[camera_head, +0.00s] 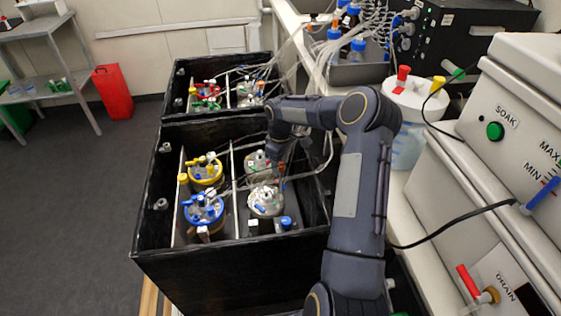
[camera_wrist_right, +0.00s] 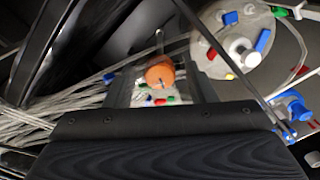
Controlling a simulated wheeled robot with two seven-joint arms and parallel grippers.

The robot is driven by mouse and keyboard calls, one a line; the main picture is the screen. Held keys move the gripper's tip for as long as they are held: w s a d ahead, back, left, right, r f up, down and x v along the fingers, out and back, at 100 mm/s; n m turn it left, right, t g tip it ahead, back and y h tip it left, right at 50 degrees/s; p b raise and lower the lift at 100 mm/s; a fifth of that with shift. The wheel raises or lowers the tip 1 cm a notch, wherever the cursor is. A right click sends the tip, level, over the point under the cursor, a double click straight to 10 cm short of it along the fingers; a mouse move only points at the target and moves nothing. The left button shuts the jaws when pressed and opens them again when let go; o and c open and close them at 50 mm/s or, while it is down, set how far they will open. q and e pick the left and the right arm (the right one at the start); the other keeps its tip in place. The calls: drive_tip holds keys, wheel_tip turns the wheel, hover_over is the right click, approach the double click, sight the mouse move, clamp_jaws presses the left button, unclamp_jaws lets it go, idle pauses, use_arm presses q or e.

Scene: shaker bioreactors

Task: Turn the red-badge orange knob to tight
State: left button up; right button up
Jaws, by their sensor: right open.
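An orange knob (camera_wrist_right: 160,72) shows in the right wrist view, between the two finger pieces of my right gripper (camera_wrist_right: 158,84), with a thin metal rod rising beyond it. Small red, green, yellow and blue bits lie just below it in the picture; I cannot tell which is its badge. The gripper is open, and no contact with the knob is clear. In the head view, my right gripper (camera_head: 279,148) points down over the right-hand jars in the near black box, and a small orange piece (camera_head: 282,168) shows beneath it. My left gripper is in neither view.
The near black box (camera_head: 225,265) has raised walls and holds a yellow-topped jar (camera_head: 205,168), a blue-topped jar (camera_head: 203,208) and pale-topped jars (camera_head: 266,201). Tubes cross above them. A second black box stands behind. A counter with machines (camera_head: 500,130) borders the right.

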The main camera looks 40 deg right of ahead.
drive_tip(key=c, duration=1)
drive_tip(key=shift+o, duration=0.2)
drive_tip(key=shift+m, duration=0.3)
drive_tip(key=m+b, duration=0.1)
drive_tip(key=m, duration=0.1)
drive_tip(key=shift+m, duration=0.3)
drive_tip(key=m+b, duration=0.1)
drive_tip(key=m, duration=0.2)
drive_tip(key=shift+m, duration=0.3)
drive_tip(key=m, duration=0.5)
drive_tip(key=shift+b, duration=0.35)
drive_tip(key=m, duration=0.7)
drive_tip(key=shift+w, duration=0.1)
